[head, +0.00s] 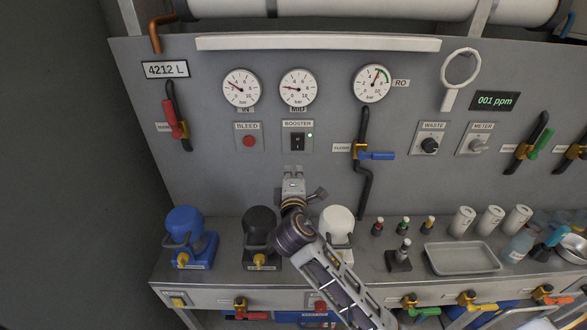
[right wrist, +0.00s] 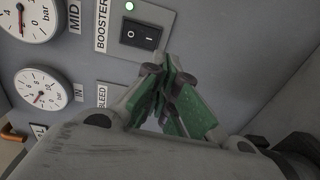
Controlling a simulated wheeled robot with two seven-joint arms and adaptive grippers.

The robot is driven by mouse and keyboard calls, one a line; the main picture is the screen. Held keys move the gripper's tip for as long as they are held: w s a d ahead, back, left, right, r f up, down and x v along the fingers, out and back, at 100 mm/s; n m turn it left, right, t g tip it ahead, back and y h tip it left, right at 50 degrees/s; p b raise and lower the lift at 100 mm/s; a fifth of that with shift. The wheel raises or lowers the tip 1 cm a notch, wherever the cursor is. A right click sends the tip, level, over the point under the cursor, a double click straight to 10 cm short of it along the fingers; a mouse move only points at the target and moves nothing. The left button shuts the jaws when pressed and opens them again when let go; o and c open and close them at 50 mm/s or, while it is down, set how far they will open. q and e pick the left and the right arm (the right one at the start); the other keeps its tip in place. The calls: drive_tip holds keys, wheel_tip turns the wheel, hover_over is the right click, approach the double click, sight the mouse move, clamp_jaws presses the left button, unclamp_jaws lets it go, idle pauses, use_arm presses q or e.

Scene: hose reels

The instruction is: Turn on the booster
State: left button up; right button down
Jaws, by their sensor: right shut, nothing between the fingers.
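The booster switch (head: 297,142) is a black rocker on a pale plate labelled BOOSTER, on the grey wall panel. A small green light (head: 310,135) beside it is lit. In the right wrist view the rocker (right wrist: 141,34) shows its O and I marks, with the lit green light (right wrist: 129,6) near it. My right gripper (head: 293,172) is shut and empty, just below the switch plate in the head view. In the right wrist view its green-padded fingertips (right wrist: 168,65) are together close to the plate; whether they touch it I cannot tell. My left gripper is not in view.
The red bleed button (head: 249,141) is left of the switch. Gauges (head: 298,88) sit above. A black valve pipe with a blue handle (head: 376,155) is to the right. Blue, black and white domed units stand on the bench (head: 215,275) below.

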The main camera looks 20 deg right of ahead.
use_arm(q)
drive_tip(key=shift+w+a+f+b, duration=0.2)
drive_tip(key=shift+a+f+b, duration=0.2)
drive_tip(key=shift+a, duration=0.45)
use_arm(e)
drive_tip(key=v, duration=0.3)
drive_tip(key=f+v, duration=0.1)
drive_tip(key=v, duration=0.1)
